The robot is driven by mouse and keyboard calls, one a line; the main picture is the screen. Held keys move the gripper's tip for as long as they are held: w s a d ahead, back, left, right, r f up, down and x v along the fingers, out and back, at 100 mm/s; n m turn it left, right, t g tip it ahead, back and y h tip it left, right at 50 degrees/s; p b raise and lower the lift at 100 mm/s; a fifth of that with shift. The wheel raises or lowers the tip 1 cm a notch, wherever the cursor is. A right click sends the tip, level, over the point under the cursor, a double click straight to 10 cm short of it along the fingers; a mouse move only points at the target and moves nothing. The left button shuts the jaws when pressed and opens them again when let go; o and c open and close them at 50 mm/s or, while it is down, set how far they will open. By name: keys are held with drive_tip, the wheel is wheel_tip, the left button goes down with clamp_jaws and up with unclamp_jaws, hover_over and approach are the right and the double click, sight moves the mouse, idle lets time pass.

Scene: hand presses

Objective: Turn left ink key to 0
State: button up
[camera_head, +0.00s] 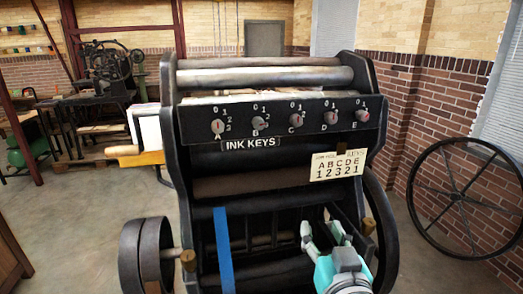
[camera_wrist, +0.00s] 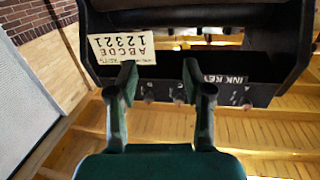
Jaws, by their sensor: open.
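The left ink key A (camera_head: 217,126) is a small round knob at the left end of the dark panel (camera_head: 285,135) on the press, with a dial marked 0 to 3. Its exact setting is too small to read. Keys B (camera_head: 257,122), C (camera_head: 296,119), D (camera_head: 331,117) and E (camera_head: 362,115) follow to the right. My gripper (camera_head: 321,222) is open and empty, low in front of the press and right of key A. In the wrist view, my gripper (camera_wrist: 160,67) has its fingers apart, and the panel (camera_wrist: 258,94) appears upside down beyond them.
A card (camera_head: 338,165) reading ABCDE 12321 hangs below the panel at right. A blue strip (camera_head: 223,250) hangs at the press front. A flywheel (camera_head: 465,198) stands at right, and another press (camera_head: 108,70) at back left.

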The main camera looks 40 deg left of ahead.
sight(260, 125)
drive_tip(key=s+a+r+n+g+y, duration=0.15)
drive_tip(key=a+r, duration=0.25)
drive_tip(key=r, duration=0.4)
drive_tip(key=s+a+r+n+y, duration=0.1)
drive_tip(key=s+a+r, duration=0.25)
drive_tip(key=r, duration=0.55)
drive_tip(key=shift+g, duration=0.25)
drive_tip(key=x, duration=1.1)
drive_tip(key=shift+a, duration=0.15)
clamp_jaws()
